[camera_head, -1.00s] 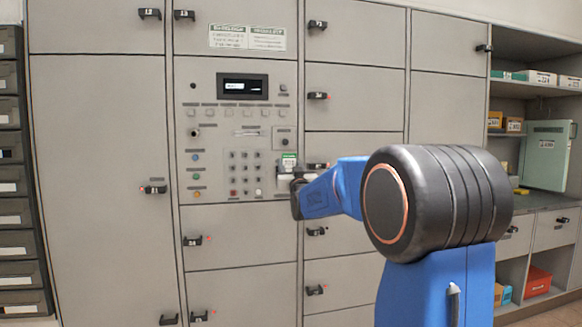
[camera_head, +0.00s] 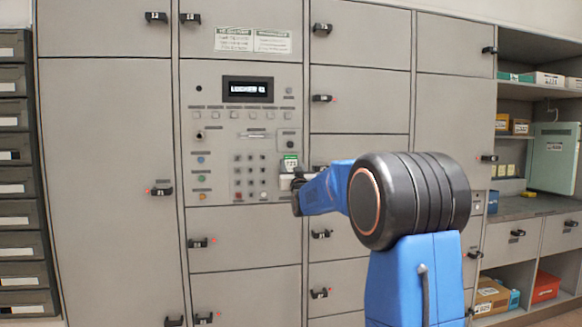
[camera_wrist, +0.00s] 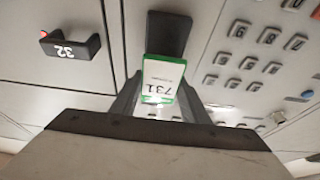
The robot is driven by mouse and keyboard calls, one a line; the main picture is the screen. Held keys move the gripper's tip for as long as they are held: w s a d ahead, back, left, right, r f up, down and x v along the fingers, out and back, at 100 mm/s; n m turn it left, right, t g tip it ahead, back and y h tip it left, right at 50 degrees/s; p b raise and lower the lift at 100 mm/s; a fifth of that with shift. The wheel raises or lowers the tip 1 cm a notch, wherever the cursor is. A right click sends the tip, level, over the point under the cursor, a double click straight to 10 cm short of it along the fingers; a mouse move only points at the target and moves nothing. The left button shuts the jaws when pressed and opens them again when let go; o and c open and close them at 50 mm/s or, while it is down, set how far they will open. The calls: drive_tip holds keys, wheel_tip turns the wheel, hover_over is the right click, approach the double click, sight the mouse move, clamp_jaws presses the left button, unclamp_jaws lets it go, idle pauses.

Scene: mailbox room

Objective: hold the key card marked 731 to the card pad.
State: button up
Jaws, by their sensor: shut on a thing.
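My gripper (camera_wrist: 160,108) is shut on the key card marked 731 (camera_wrist: 163,83), a white card with a green edge. In the wrist view the card's far end reaches the dark card pad (camera_wrist: 168,34); I cannot tell whether they touch. In the head view the card (camera_head: 290,164) is upright at the lower right of the control panel, just below the pad (camera_head: 289,139). My gripper (camera_head: 289,180) holds its lower end. The display (camera_head: 248,89) is lit with text that seems to read "LOCKER" and a number.
A keypad (camera_head: 250,175) lies left of the card on the panel. Locker doors with black handles surround it; handle 32 (camera_wrist: 70,46) shows in the wrist view. Shelves with boxes and a counter (camera_head: 530,206) stand at the right. Dark drawers (camera_head: 14,155) line the left edge.

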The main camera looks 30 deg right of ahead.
drive_tip(key=s+a, duration=0.2)
drive_tip(key=s, duration=0.7)
drive_tip(key=shift+s+a, duration=0.25)
drive_tip(key=shift+a, duration=0.1)
idle(0.4)
